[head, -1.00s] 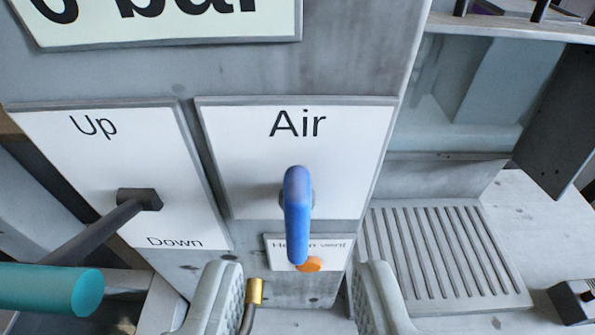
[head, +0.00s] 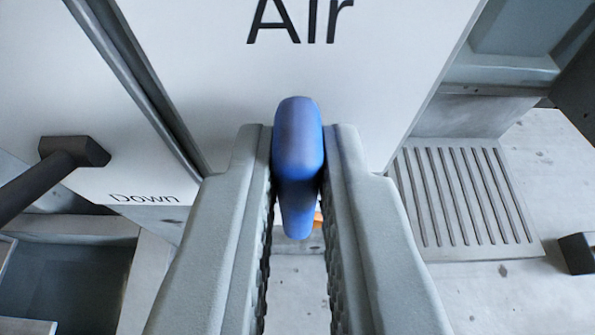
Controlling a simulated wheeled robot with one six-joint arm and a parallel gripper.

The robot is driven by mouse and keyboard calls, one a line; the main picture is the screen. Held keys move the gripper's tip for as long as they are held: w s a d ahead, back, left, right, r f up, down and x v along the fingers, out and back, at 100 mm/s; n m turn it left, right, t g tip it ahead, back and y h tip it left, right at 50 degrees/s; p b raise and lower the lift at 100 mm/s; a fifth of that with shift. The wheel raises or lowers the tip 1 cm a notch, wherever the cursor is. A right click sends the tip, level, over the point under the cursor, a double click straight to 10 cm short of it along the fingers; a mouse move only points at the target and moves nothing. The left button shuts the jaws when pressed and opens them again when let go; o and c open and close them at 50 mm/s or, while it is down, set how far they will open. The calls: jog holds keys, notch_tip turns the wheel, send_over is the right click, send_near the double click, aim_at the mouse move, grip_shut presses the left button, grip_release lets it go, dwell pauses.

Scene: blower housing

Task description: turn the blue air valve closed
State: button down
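The blue air valve handle (head: 298,150) points down from the white panel (head: 400,60) marked "Air". My gripper (head: 298,165) has one finger on each side of the handle. Both fingers look closed in against its sides, so the gripper is shut on it. The handle's lower end shows between the fingers, and its pivot is hidden behind its top. A bit of orange (head: 318,216) shows behind the handle, mostly covered by the right finger.
To the left, a dark lever (head: 50,175) sticks out of the panel marked "Down" (head: 140,198). A ribbed grey plate (head: 465,195) lies on the pale surface at the right. A dark block (head: 578,266) sits at the right edge.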

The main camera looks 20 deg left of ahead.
dwell(0.3)
jog(key=shift+w+d+f+m+y, duration=0.15)
jog(key=shift+d+f+m+y, duration=0.25)
jog(key=shift+m+y, duration=1.35)
jog(key=shift+w+d+f+m+y, duration=0.1)
jog(key=shift+d+f+m+y, duration=0.5)
jog(key=shift+m, duration=2.05)
jog(key=shift+w+d+f+m+y, duration=0.1)
jog(key=shift+w+f+m+y, duration=0.1)
jog(key=shift+m+y, duration=1.65)
jog(key=shift+m+h, duration=0.3)
jog(key=shift+m, duration=0.25)
jog(key=c, duration=1.5)
grip_release()
jog(key=shift+o, duration=0.2)
